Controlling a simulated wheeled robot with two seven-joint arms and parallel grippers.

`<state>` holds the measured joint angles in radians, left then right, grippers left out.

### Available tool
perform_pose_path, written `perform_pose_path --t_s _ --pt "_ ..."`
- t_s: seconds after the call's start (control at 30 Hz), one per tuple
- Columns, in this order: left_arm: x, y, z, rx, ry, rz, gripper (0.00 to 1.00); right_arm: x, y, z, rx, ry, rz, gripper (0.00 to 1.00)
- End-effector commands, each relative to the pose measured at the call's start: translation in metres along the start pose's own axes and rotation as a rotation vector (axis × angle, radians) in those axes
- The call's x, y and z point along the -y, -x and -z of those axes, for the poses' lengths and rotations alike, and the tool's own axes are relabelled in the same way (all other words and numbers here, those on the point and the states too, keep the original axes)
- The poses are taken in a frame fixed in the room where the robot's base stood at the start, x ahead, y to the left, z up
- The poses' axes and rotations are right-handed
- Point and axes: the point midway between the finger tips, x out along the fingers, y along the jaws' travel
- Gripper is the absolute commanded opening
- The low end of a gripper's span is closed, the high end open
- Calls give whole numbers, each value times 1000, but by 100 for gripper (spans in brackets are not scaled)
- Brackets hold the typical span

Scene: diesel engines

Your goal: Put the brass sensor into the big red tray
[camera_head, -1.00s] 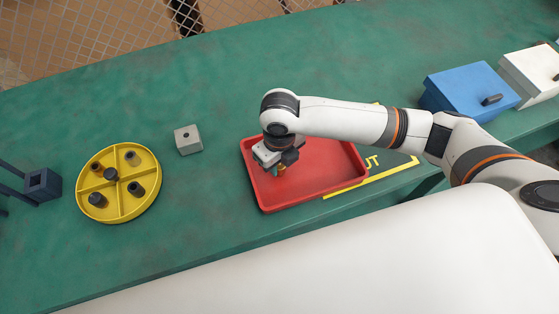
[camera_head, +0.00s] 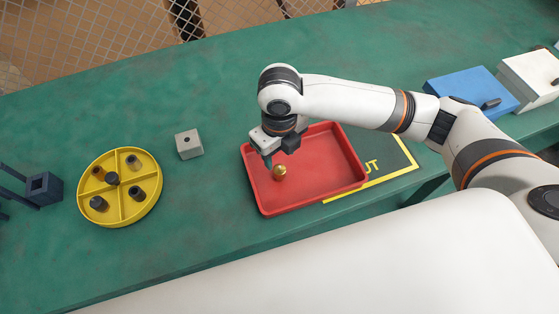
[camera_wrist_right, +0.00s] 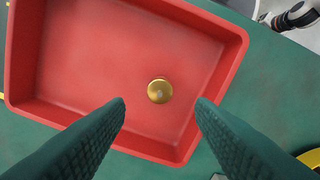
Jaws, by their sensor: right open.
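The brass sensor (camera_head: 280,171) lies in the big red tray (camera_head: 325,190), on its floor toward the left side in the head view. In the right wrist view the brass sensor (camera_wrist_right: 160,91) shows as a round gold shape on the floor of the red tray (camera_wrist_right: 90,60). My right gripper (camera_head: 268,162) is above the left part of the tray, apart from the sensor. In the right wrist view its two dark fingers (camera_wrist_right: 160,108) are spread wide with nothing between them. My left gripper is not in view.
A yellow divided round tray (camera_head: 120,209) with several dark and brown pieces stands at the left. A grey block (camera_head: 189,144) sits between it and the red tray. A dark blue holder (camera_head: 42,189) is at far left. Blue (camera_head: 470,90) and white boxes (camera_head: 532,80) stand at the right.

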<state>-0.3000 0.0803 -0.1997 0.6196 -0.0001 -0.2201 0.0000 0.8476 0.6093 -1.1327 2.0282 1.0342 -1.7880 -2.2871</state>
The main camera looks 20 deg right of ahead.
Motion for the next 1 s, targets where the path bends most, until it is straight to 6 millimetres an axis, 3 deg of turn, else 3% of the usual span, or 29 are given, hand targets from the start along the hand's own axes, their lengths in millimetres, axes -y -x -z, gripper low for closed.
perform_pose_path --t_s 0.1,0.3,1.0 --pt "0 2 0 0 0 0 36 0 25 1 -3 2 -2 50" --pt "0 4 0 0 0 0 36 0 48 0 0 1 -1 50" --pt "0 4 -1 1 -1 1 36 0 52 0 2 0 0 50"
